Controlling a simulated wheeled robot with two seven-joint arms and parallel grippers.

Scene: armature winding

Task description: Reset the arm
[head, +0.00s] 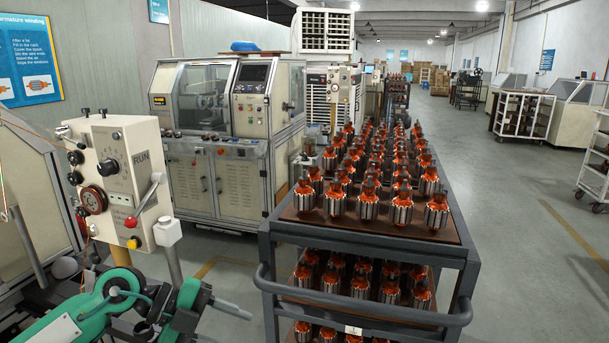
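Neither of my grippers shows in the head view. No part is clearly my arm. A beige control box (118,170) marked RUN stands at the left, with black knobs, a red-rimmed dial and a yellow button. I cannot tell which part the task's arm is.
A dark grey cart (365,258) with several armatures (370,190) on its shelves stands in the middle right. A large beige winding machine (225,140) stands behind the control box. Grey floor (530,250) is open to the right. A white rack (523,115) stands farther back.

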